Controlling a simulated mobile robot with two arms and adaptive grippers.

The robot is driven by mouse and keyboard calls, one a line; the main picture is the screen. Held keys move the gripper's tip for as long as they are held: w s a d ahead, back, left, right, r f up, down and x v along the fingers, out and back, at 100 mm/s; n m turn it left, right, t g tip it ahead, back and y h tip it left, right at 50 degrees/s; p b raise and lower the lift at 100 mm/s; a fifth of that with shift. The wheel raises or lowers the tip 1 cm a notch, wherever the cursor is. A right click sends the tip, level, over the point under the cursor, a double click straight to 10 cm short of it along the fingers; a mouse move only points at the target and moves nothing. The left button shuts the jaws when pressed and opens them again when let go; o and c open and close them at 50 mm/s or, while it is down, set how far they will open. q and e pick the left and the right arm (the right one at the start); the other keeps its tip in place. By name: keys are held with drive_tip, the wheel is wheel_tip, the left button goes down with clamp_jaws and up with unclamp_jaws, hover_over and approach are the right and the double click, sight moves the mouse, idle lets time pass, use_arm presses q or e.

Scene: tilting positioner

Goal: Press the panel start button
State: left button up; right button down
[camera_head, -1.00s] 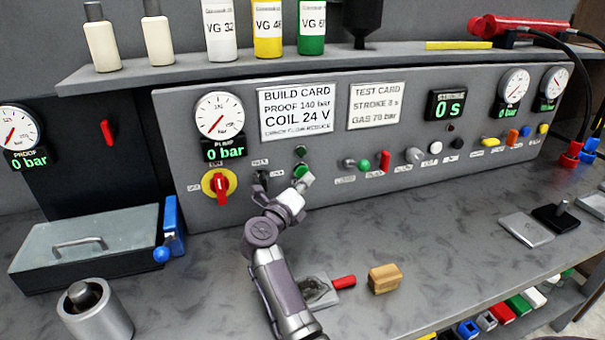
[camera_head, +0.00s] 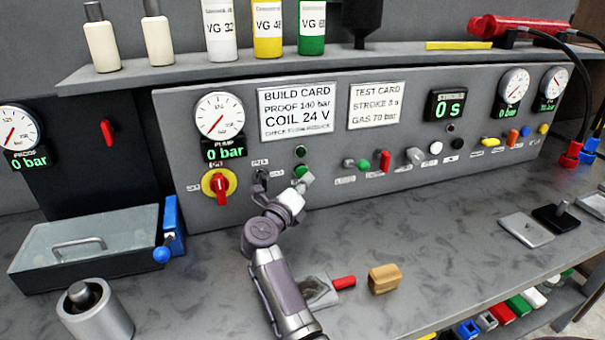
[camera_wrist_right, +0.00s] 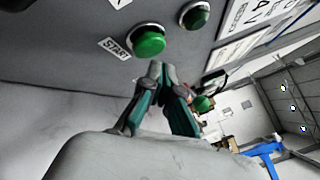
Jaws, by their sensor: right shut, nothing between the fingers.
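The green start button (camera_head: 301,171) is on the front of the grey panel, below a dark green round lamp (camera_head: 301,151). In the right wrist view the button (camera_wrist_right: 149,41) is a bright green dome with a START label (camera_wrist_right: 115,48) beside it. My right gripper (camera_head: 308,180) is shut and empty, its tips just in front of the button and partly covering it in the head view. In the wrist view the shut fingertips (camera_wrist_right: 166,68) are close to the button's edge, seemingly apart from it. My left gripper is not in view.
A red and yellow rotary switch (camera_head: 219,186) and a small toggle (camera_head: 261,176) are left of the button. More knobs, including a red one (camera_head: 384,160), are to its right. A tan block (camera_head: 384,279) and a red-handled tool (camera_head: 342,283) lie on the bench below.

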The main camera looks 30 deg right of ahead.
drive_tip(key=shift+w+d, duration=0.1)
drive_tip(key=shift+w, duration=0.3)
drive_tip(key=shift+w+d+b, duration=0.1)
drive_tip(key=shift+w+b, duration=0.3)
drive_tip(key=shift+b, duration=0.05)
idle(0.6)
drive_tip(key=shift+s, duration=0.1)
drive_tip(key=shift+s+a+p, duration=0.2)
drive_tip(key=shift+s+p, duration=0.35)
drive_tip(key=shift+s, duration=0.2)
